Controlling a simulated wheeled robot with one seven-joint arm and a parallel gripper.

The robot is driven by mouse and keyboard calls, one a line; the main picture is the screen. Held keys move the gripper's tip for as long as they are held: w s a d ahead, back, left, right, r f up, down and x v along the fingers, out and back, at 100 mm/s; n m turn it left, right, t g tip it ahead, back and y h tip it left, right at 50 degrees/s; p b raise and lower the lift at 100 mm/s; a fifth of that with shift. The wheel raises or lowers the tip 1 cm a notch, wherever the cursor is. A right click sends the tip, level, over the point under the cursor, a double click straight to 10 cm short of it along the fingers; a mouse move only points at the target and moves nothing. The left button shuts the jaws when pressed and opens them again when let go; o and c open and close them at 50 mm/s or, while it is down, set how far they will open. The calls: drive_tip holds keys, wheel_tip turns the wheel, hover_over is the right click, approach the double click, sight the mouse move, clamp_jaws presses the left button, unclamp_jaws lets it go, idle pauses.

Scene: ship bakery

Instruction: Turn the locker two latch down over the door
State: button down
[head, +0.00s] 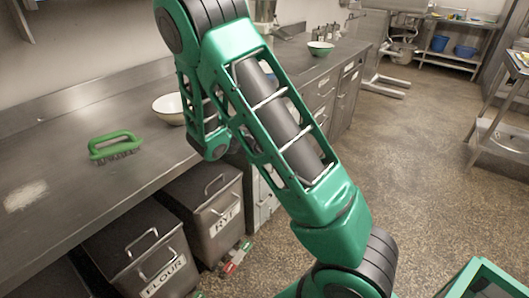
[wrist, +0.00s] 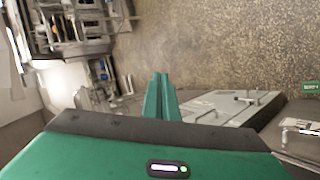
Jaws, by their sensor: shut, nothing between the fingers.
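My gripper (wrist: 160,78) shows in the wrist view with its two green fingers together, shut and empty. It is not visible in the head view, where my green arm fills the middle. I cannot make out which thing is locker two or its latch. Grey drawers and doors with pale labels (head: 320,112) stand under the far counter, partly hidden by my arm.
Bins marked FLOUR (head: 130,250) and RYE (head: 208,200) stand under the steel counter (head: 60,150). The speckled floor (head: 410,150) is open at right, before a metal stand (head: 505,125).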

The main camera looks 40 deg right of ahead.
drive_tip(key=s+a+r+m+y, duration=0.1)
drive_tip(key=s+a+r+y, duration=0.2)
drive_tip(key=s, duration=0.6)
drive_tip(key=s+a+r+m+y, duration=0.1)
drive_tip(key=s+a+r+y, duration=0.2)
drive_tip(key=s, duration=0.6)
drive_tip(key=s+a+r+m+y, duration=0.2)
drive_tip(key=s+r+y, duration=0.3)
drive_tip(key=s, duration=0.4)
drive_tip(key=shift+a+r+y, duration=0.4)
drive_tip(key=shift+a+r, duration=0.05)
drive_tip(key=shift+r, duration=0.1)
